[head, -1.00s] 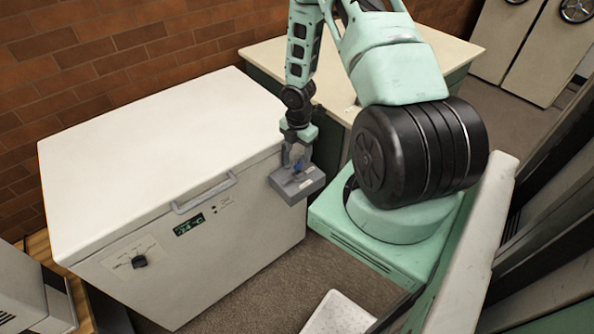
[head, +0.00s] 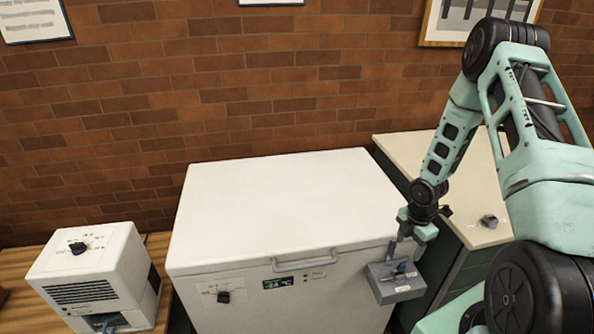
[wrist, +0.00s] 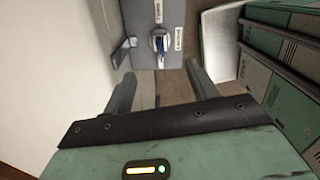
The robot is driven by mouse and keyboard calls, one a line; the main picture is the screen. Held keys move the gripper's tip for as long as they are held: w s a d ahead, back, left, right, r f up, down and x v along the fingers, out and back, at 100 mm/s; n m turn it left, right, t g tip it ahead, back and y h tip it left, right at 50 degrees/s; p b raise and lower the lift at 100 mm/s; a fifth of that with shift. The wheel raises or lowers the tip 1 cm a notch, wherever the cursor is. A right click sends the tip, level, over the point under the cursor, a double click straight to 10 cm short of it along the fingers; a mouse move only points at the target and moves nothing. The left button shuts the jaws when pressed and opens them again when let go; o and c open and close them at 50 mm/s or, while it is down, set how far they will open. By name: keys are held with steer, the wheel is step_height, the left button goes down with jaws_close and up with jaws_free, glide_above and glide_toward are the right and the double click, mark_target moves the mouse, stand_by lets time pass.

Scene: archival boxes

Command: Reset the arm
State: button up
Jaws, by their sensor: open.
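My arm reaches down from the right side of the head view. My gripper (head: 406,251) hangs at the front right corner of the white chest freezer (head: 290,200), just above a grey box (head: 394,288) with a blue knob. In the wrist view my gripper (wrist: 162,85) is open, its two fingers apart with nothing between them. The grey box (wrist: 145,57) lies ahead of the fingers, with a blue and white knob (wrist: 159,43) and small labels. I cannot tell whether the fingertips touch the box.
A cream-topped green cabinet (head: 410,148) stands right of the freezer, with a small grey object (head: 489,221) on it. A white appliance (head: 88,270) sits on a wooden surface (head: 22,268) at left. The brick wall (head: 270,90) is behind. The freezer lid is clear.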

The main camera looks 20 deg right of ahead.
steer(key=w+a+r+m+b, duration=0.1)
steer(key=a+r+m+b, duration=0.15)
steer(key=a+r, duration=0.75)
steer(key=w+a+r+m+b, duration=0.1)
steer(key=w+a+r+m, duration=0.15)
steer(key=a+r, duration=0.85)
steer(key=s+a+r+m+b, duration=0.1)
steer(key=s+a+r+m, duration=0.1)
steer(key=s+a, duration=0.7)
steer(key=s+a+r+m+b, duration=0.1)
steer(key=s+a+r+m, duration=0.1)
steer(key=s+a, duration=0.8)
steer(key=shift+s+a+r+m+y, duration=0.25)
steer(key=shift+s+a+m+y, duration=0.05)
steer(key=shift+s, duration=0.55)
